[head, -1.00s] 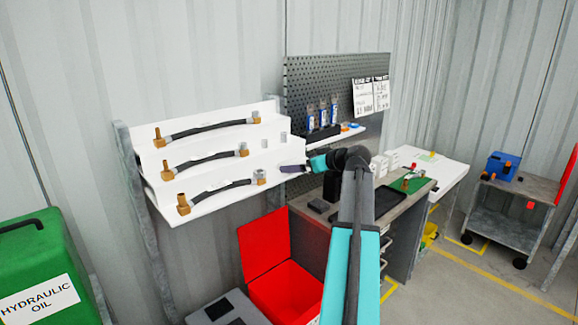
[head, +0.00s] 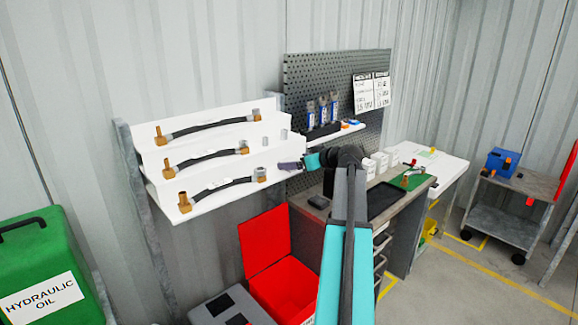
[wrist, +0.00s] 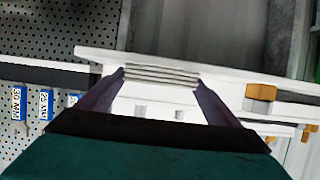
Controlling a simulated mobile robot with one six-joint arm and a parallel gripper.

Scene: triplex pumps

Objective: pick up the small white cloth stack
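The small white cloth stack (wrist: 162,75) shows in the wrist view as several thin layers with dark lines between them, at the edge of a white shelf. My gripper (wrist: 160,78) has its two dark purple fingers apart, with the tips at the stack's left and right ends. I cannot tell whether they touch it. In the head view, my gripper (head: 282,165) is at the right end of the white stepped shelf (head: 190,205). The stack cannot be made out there.
Several black hoses with brass fittings (head: 208,154) lie on the shelf steps left of my gripper. A pegboard (head: 345,75) stands behind on the right. A workbench (head: 345,230) is to the right. An open red box (head: 268,245) and a green oil container (head: 45,260) are below.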

